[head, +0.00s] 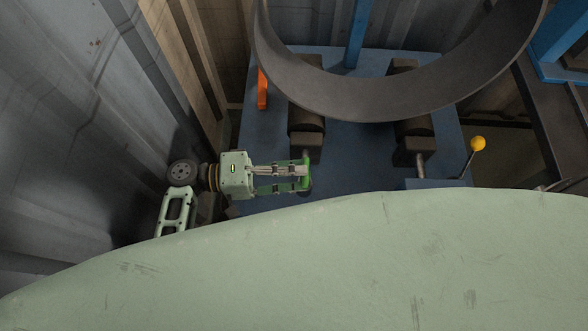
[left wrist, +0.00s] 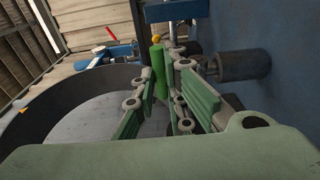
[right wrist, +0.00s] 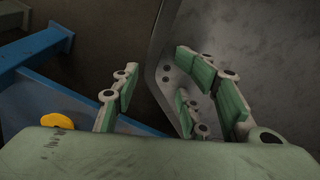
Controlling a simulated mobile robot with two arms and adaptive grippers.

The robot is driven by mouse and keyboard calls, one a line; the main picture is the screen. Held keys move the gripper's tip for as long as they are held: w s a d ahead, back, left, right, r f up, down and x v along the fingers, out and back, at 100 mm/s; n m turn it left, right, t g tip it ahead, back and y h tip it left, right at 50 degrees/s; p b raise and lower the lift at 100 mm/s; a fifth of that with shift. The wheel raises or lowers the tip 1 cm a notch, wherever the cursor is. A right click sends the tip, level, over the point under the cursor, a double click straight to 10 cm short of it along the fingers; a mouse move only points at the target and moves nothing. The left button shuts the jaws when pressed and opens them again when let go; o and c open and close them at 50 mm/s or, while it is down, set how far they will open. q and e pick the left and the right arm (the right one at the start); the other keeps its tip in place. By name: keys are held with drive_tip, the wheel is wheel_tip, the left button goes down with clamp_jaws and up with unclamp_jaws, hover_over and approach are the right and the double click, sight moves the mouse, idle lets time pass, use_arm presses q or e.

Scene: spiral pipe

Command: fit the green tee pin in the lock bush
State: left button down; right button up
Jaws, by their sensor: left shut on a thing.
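The green tee pin (head: 306,171) is at the fingertips of my left gripper (head: 300,177), above the blue base plate. In the left wrist view the pin (left wrist: 160,73) shows as a green bar across the far end of the fingers. My left gripper is shut on it. I cannot make out the lock bush for certain; the area below the fingertips is dark and partly covered. My right gripper (right wrist: 160,85) shows only in the right wrist view, with its fingers apart and nothing held between them.
A large dark curved strip (head: 400,100) hangs over the blue base plate (head: 365,165). Dark rollers (head: 306,120) stand on the plate. A lever with a yellow knob (head: 478,143) is at its right. An orange post (head: 262,88) stands at its left, near the corrugated wall.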

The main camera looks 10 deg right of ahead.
use_arm(q)
drive_tip(key=shift+f+b, duration=0.6)
drive_tip(key=shift+f, duration=0.15)
use_arm(e)
drive_tip(key=shift+a+f, duration=0.15)
drive_tip(key=shift+f, duration=0.6)
use_arm(q)
drive_tip(key=shift+f, duration=0.2)
use_arm(e)
drive_tip(key=shift+f, duration=0.15)
use_arm(q)
drive_tip(key=c, duration=1.7)
unclamp_jaws()
use_arm(e)
drive_tip(key=shift+w+d, duration=0.1)
drive_tip(key=shift+d, duration=0.15)
use_arm(q)
drive_tip(key=a, duration=0.2)
drive_tip(key=w+a, duration=0.1)
drive_tip(key=a, duration=0.5)
drive_tip(key=shift+w+r, duration=0.15)
use_arm(e)
drive_tip(key=shift+d, duration=0.45)
